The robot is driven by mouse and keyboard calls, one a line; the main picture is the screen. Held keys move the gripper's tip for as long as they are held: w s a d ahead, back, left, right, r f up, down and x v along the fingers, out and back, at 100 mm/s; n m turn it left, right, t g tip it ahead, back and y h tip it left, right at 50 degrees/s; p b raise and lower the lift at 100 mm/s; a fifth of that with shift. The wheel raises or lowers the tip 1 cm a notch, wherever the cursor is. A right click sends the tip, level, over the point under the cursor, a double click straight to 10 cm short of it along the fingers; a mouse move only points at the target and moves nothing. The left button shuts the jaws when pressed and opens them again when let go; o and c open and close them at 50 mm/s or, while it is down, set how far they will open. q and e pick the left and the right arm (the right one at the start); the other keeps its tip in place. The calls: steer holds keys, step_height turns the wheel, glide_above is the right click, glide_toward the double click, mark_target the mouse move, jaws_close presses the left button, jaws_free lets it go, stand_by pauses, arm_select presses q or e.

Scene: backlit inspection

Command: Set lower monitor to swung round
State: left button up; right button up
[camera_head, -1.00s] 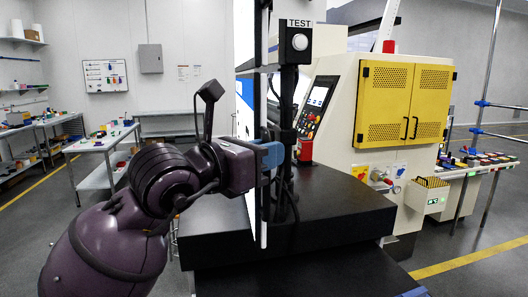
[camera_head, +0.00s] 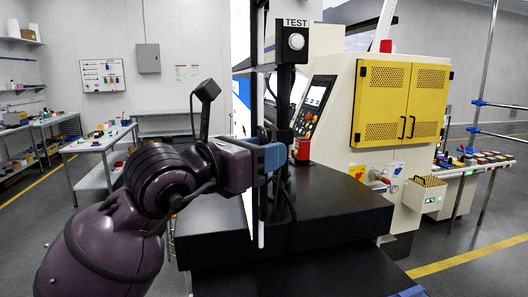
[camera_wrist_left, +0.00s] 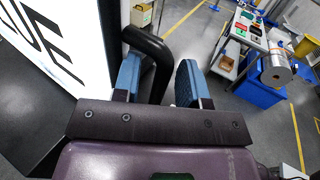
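The lower monitor (camera_head: 242,105) hangs on a dark post, seen nearly edge-on in the head view as a tall, narrow, lit white panel. In the left wrist view its bright screen (camera_wrist_left: 60,45) with large black letters fills the upper left. A black curved handle (camera_wrist_left: 160,55) stands out beside the screen's dark frame. My left gripper (camera_head: 272,157) is at the monitor's edge. In the left wrist view its blue fingers (camera_wrist_left: 158,82) stand apart on either side of the handle, with a gap before the right finger. My right gripper is out of view.
A black-topped base (camera_head: 330,215) stands below the monitor. A post with a TEST button box (camera_head: 292,42) rises close behind. A cream machine with yellow doors (camera_head: 400,105) is to the right. Open floor (camera_head: 50,235) and a white table (camera_head: 98,142) are at left.

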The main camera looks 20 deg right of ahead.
arm_select(q)
steer(key=b+v, duration=0.1)
steer(key=v, duration=0.9)
steer(key=shift+s+a+b, duration=0.25)
steer(key=shift+a+b, duration=0.05)
steer(key=shift+b, duration=0.05)
